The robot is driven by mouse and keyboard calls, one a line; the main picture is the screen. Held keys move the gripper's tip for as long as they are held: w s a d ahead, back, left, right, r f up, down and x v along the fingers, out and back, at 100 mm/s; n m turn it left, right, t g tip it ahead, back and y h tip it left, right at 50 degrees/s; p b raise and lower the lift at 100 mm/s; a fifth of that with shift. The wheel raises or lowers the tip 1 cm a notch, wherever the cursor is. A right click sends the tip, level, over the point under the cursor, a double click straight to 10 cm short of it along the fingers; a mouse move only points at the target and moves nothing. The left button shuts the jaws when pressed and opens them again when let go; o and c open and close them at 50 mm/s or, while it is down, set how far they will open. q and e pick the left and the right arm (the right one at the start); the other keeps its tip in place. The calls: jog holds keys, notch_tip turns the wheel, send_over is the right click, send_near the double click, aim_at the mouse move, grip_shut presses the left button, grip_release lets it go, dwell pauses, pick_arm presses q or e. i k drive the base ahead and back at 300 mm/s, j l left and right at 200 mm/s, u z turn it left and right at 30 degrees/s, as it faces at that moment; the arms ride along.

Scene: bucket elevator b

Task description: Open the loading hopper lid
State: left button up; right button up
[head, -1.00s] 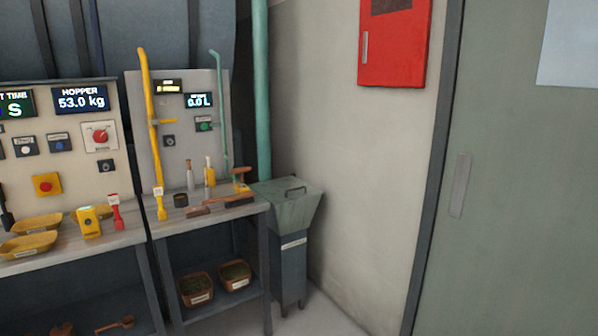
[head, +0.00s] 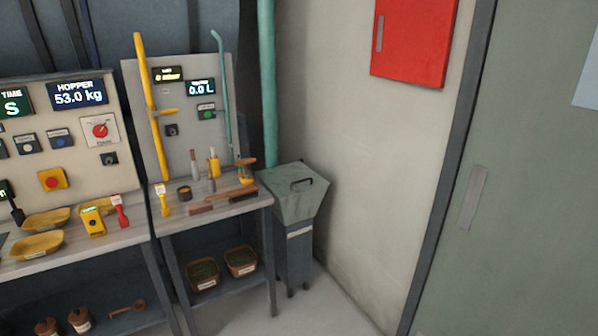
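The loading hopper (head: 296,215) is a grey-green bin with a tapered top on a dark narrow stand. It stands in the corner, just right of the workbench. Its lid (head: 283,180) is shut flat on top and has a dark bar handle (head: 301,182). A small white label is on the stand's front. Neither of my grippers shows in the head view.
The workbench (head: 235,209) left of the hopper holds tools, with two brown tubs on its lower shelf. A control panel (head: 62,140) reads HOPPER 53.0 kg. A red wall box (head: 415,40) and a grey door (head: 520,200) are at right. Floor before the hopper is clear.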

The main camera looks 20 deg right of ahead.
aim_at(289, 181)
jog(key=i+l+u, duration=0.1)
jog(key=i+l, duration=0.15)
jog(key=i+l+u, duration=0.1)
jog(key=i+l, duration=0.15)
jog(key=i+l+u, duration=0.1)
jog(key=l, duration=0.35)
jog(key=i+l+u, duration=0.1)
jog(key=i+l, duration=0.2)
jog(key=i+l+u, duration=0.1)
jog(key=l, duration=0.3)
jog(key=i+l+u, duration=0.1)
jog(key=i+l, duration=0.2)
jog(key=l, duration=0.1)
